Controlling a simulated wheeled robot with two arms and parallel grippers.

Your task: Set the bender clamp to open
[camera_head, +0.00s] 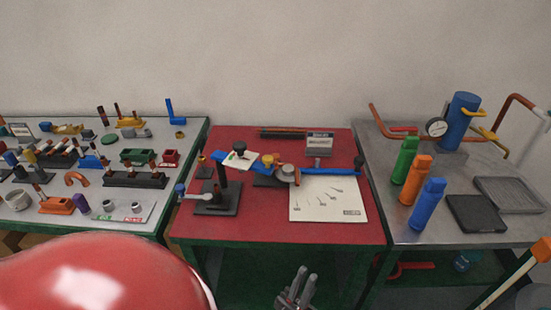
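The tube bender stands on the red-topped table (362,228) in the middle. It has a black base (217,205), a blue bar with a white plate (238,160), a small yellow-orange piece (267,160), a round grey and copper-coloured part (288,173) and a long blue handle (328,171) reaching right. Which small part is the clamp, and its setting, are too small to tell.
A white sheet with drawings (328,205) and a small sign (320,140) are on the red table. The left table (70,222) is crowded with parts. The right metal table (385,158) holds green, orange and blue bottles, a gauge and a black tray (477,213).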

